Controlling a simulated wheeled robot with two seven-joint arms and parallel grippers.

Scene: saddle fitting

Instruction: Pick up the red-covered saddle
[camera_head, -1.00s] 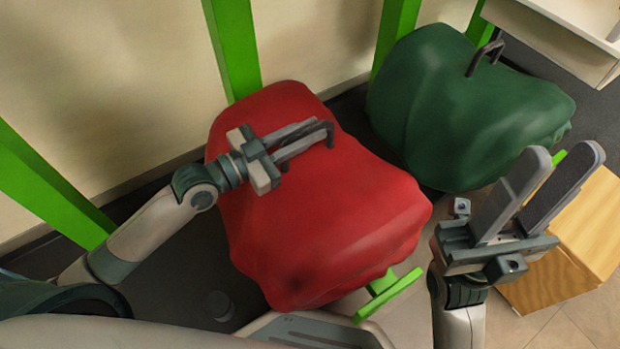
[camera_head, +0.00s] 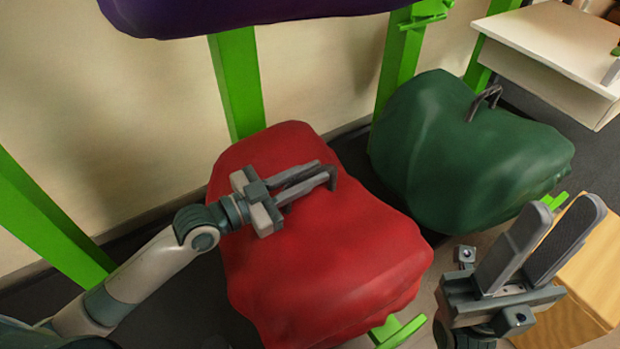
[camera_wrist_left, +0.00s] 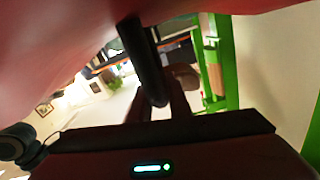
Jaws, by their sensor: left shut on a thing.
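The red-covered saddle (camera_head: 340,255) sits on a green rack arm in the middle of the head view. A dark handle (camera_head: 331,177) stands up from its top. My left gripper (camera_head: 318,179) reaches over the saddle from the left and is shut on this handle. In the left wrist view the dark handle (camera_wrist_left: 143,58) runs down between the fingers, with the red cover (camera_wrist_left: 60,45) close above. My right gripper (camera_head: 570,225) is at the lower right, fingers pointing up, open and empty, apart from the saddle.
A green-covered saddle (camera_head: 465,150) with its own handle sits to the right on the rack. A purple cover (camera_head: 250,12) hangs above. Green posts (camera_head: 238,85) stand against the wall. A wooden box (camera_head: 590,285) is behind my right gripper, and a white table (camera_head: 555,45) is at the upper right.

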